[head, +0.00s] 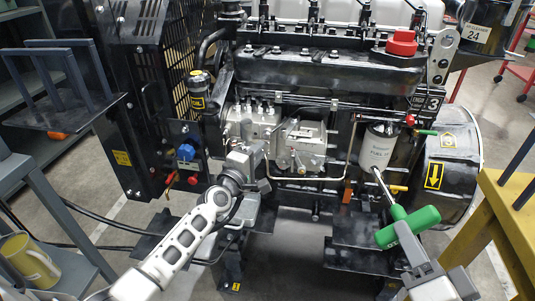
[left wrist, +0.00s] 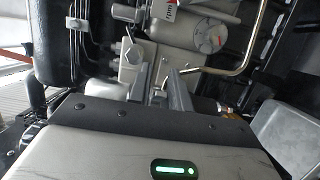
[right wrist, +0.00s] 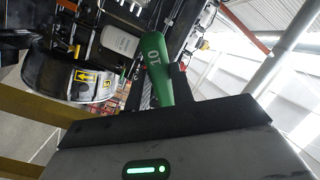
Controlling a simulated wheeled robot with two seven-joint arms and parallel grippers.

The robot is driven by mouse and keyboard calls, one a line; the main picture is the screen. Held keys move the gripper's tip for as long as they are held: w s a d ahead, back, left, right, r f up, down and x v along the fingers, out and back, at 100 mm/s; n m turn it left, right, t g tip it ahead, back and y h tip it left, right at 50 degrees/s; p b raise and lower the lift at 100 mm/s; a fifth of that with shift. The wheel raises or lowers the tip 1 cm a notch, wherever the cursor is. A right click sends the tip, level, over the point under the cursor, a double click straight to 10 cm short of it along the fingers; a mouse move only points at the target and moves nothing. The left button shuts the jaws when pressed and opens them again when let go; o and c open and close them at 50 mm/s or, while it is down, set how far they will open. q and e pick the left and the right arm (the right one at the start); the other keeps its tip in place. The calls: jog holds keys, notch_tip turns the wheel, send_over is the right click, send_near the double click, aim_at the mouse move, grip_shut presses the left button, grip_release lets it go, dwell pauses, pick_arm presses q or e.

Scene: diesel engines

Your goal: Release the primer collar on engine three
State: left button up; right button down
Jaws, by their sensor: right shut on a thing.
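The engine marked 3 (head: 325,75) fills the middle of the head view. Its silver pump (head: 262,125) is on the near side; it also shows in the left wrist view (left wrist: 140,65). I cannot pick out the primer collar with certainty. My left gripper (head: 262,168) is at the pump's lower left; its fingers show close in front of the pump in the left wrist view (left wrist: 172,88), their gap unclear. My right gripper (head: 405,244) is shut on a green-handled tool (head: 420,218) marked 10, also in the right wrist view (right wrist: 155,65). Its steel shaft points up-left towards the fuel filter.
The white fuel filter (head: 377,148) stands right of the pump. A bent metal pipe (head: 350,150) runs between them. A black drum (head: 452,165) and yellow stand (head: 500,220) are at the right. A shelf with a yellow mug (head: 28,258) is at lower left.

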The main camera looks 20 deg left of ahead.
pick_arm(q)
grip_shut()
jog(key=n+y+p, duration=0.1)
jog(key=y+p, duration=0.1)
jog(key=w+n+y+p, duration=0.1)
jog(key=n+y+p, duration=0.1)
jog(key=shift+y, duration=0.3)
grip_release()
jog(key=shift+d, duration=0.1)
jog(key=shift+s, duration=0.15)
